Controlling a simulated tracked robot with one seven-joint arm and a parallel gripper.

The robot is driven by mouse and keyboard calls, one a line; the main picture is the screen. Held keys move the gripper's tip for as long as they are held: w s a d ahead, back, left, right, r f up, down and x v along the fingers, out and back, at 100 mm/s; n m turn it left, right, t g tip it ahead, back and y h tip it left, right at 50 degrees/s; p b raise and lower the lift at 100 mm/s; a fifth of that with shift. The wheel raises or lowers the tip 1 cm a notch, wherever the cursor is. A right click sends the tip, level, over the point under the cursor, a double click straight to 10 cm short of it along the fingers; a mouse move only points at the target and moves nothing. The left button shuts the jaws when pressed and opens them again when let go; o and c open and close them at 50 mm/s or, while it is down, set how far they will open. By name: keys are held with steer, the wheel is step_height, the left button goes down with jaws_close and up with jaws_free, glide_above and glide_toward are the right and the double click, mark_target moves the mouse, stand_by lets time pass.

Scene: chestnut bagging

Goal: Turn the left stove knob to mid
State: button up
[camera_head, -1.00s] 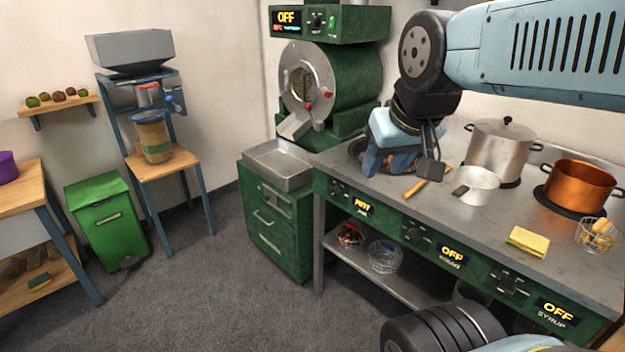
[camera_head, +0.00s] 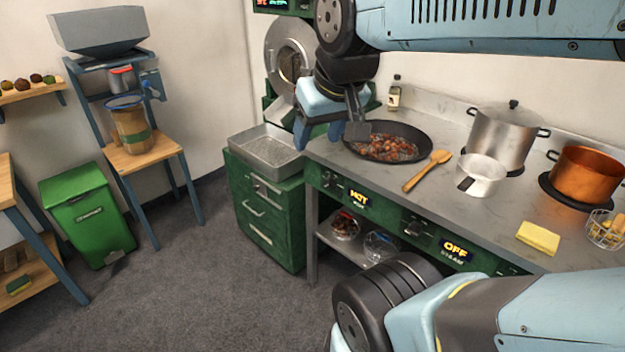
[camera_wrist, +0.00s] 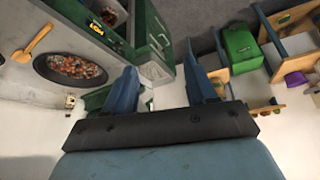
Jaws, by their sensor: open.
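The left stove knob (camera_head: 328,181) is a dark knob on the green front panel, beside a lit display (camera_head: 360,198) reading HOT. That display also shows upside down in the wrist view (camera_wrist: 96,28). Above the panel, a dark pan (camera_head: 418,133) with chopped brown and red pieces sits on the counter. My gripper (camera_head: 318,138) is open and empty, above the counter's left end, left of the pan and higher than the knob. In the wrist view its two blue fingers (camera_wrist: 160,82) are spread apart with nothing between them.
A metal tray (camera_head: 266,150) sits on the green cabinet (camera_head: 262,215) at left. The floor in front is clear.

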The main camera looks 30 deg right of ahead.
steer(key=shift+o, duration=0.7)
steer(key=shift+w+d+f, duration=0.15)
steer(key=shift+w+f, duration=0.1)
steer(key=shift+w, duration=0.15)
steer(key=shift+o, duration=0.2)
steer(key=w+d+f+n+g+h, duration=0.1)
steer(key=w+f+g, duration=0.2)
steer(key=w+f, duration=0.3)
steer(key=shift+w+d+f+n+g+h, duration=0.3)
steer(key=shift+w+d, duration=0.05)
steer(key=shift+w, duration=0.65)
steer(key=n+t+h, duration=0.3)
steer(key=n+h, duration=1.3)
steer(key=n, duration=0.1)
glide_toward(324, 185)
steer(key=x, duration=0.9)
steer(key=shift+w+d, duration=0.1)
steer(key=shift+d, duration=0.2)
steer(key=c, duration=1.1)
steer(key=shift+o, duration=0.2)
steer(key=shift+w, duration=0.1)
